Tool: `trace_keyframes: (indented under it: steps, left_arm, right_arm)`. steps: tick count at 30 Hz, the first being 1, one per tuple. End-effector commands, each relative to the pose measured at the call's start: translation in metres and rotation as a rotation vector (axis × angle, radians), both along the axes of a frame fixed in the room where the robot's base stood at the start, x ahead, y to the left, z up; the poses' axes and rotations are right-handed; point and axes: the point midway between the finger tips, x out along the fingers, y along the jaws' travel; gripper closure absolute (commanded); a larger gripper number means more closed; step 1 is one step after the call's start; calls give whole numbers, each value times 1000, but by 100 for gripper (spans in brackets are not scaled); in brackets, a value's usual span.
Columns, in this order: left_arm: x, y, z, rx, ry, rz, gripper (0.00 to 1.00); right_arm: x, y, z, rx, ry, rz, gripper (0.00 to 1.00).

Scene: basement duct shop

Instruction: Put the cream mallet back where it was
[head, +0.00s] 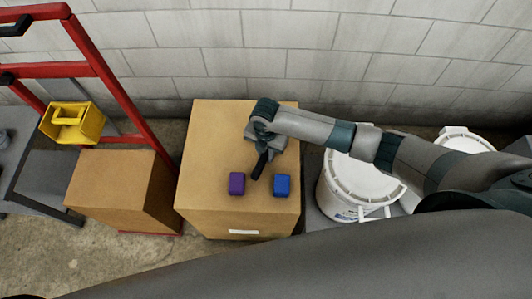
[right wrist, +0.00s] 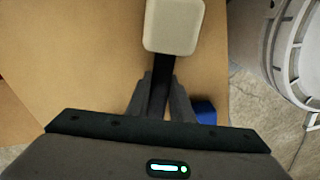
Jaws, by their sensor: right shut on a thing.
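The cream mallet shows best in the right wrist view, with its blocky cream head (right wrist: 173,26) at the top and its black handle (right wrist: 158,92) running down between my fingers. My right gripper (right wrist: 160,82) is shut on the handle. In the head view my right gripper (head: 266,148) is over the large cardboard box (head: 205,150). The black handle end (head: 259,168) sticks out toward the front there, and the mallet head is hidden by my arm. I cannot tell whether the mallet touches the box top. My left gripper is not in view.
A purple block (head: 237,184) and a blue block (head: 282,185) stand on the box's front part, either side of the handle end. White buckets (head: 355,180) stand to the right. A smaller box (head: 120,185), a red hand truck (head: 110,80) and a yellow bin (head: 75,122) are left.

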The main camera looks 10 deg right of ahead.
Motion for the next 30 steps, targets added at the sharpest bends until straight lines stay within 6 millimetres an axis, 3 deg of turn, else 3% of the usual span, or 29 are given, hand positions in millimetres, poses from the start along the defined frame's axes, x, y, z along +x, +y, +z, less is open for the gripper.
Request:
trace_keyframes:
  steps: [1, 2, 4, 19, 30]
  left_arm:
    - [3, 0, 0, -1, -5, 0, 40]
    - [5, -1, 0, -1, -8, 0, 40]
    - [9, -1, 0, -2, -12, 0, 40]
    - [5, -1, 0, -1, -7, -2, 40]
    - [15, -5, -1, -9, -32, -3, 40]
  right_arm:
    - [0, 0, -1, 0, -1, 0, 100]
    - [0, 0, -1, 0, 0, 0, 75]
    - [0, 0, -1, 0, 0, 0, 61]
    - [1, 0, 7, 1, -2, 1, 61]
    - [1, 1, 62, 1, -3, 2, 61]
